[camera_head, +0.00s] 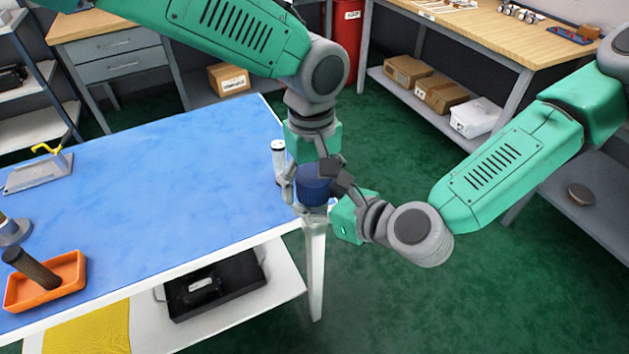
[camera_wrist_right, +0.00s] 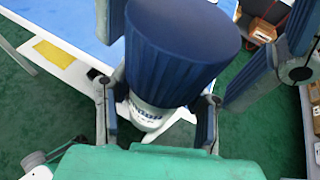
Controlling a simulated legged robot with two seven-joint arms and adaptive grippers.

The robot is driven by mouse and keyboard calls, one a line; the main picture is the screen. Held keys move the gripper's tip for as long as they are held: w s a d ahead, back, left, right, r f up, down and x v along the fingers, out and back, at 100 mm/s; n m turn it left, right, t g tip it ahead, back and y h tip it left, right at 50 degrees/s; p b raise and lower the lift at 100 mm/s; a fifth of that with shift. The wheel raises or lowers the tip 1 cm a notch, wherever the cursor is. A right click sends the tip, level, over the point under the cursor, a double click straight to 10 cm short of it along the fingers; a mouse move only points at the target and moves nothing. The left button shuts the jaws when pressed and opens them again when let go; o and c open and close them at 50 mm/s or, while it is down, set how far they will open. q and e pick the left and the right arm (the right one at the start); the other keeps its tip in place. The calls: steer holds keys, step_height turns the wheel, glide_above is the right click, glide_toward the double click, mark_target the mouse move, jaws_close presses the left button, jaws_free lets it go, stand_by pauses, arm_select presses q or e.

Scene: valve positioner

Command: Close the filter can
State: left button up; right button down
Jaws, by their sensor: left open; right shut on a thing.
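The filter can (camera_head: 313,188) is held near the right corner of the blue table, its dark blue ribbed lid on top. In the right wrist view the lid (camera_wrist_right: 180,45) looms large, and the white printed body (camera_wrist_right: 148,114) shows below it. The lid sits on or right against the body; I cannot tell whether it is tight. My right gripper (camera_wrist_right: 156,112) is shut on the can's white body, one finger on each side. My left gripper (camera_head: 312,178) comes down from above, open, its fingers on either side of the lid. Whether they touch it is unclear.
A white cylinder (camera_head: 279,160) stands on the blue table (camera_head: 170,190) close beside the left gripper. An orange tray (camera_head: 70,277) with a dark ribbed cylinder (camera_head: 30,266) lies at the front left. A grey fixture with a yellow handle (camera_head: 45,150) stands behind. The table's middle is clear.

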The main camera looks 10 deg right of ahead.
mark_target(313, 174)
arm_select(q)
step_height(313, 174, up, 4)
steer(key=shift+r, duration=0.2)
steer(key=shift+w, duration=0.1)
steer(key=o, duration=0.5)
steer(key=shift+o, duration=0.2)
step_height(313, 174, up, 12)
steer(key=shift+w, duration=0.2)
steer(key=shift+f, duration=0.1)
stand_by(0.4)
